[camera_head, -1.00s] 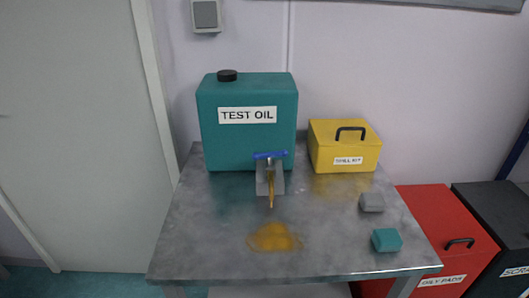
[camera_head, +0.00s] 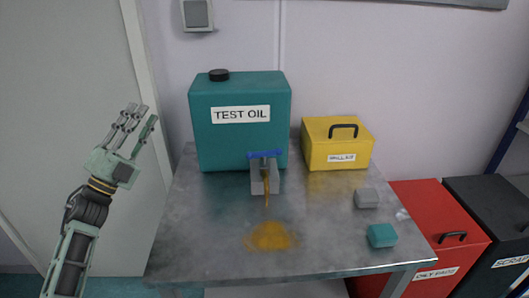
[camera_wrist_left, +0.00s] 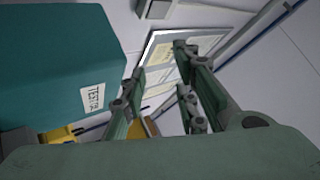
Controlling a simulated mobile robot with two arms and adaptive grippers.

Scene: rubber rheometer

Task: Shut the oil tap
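The oil tap's blue handle (camera_head: 265,154) lies crosswise over the grey tap body at the front of the teal test oil container (camera_head: 240,125). An amber stream (camera_head: 266,200) runs down from the tap. An amber puddle (camera_head: 271,236) lies on the table below it. My left gripper (camera_head: 143,123) is raised left of the container, apart from the tap, fingers spread and empty. In the left wrist view its open fingers (camera_wrist_left: 155,98) show, with the container (camera_wrist_left: 60,65) to their left. The tap is not visible there. My right gripper is not in view.
The metal table (camera_head: 200,245) also bears a yellow spill kit box (camera_head: 318,158), a grey block (camera_head: 367,198) and a teal block (camera_head: 382,235). Red (camera_head: 405,215) and black (camera_head: 490,215) bins stand at the right. The table's left front is clear.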

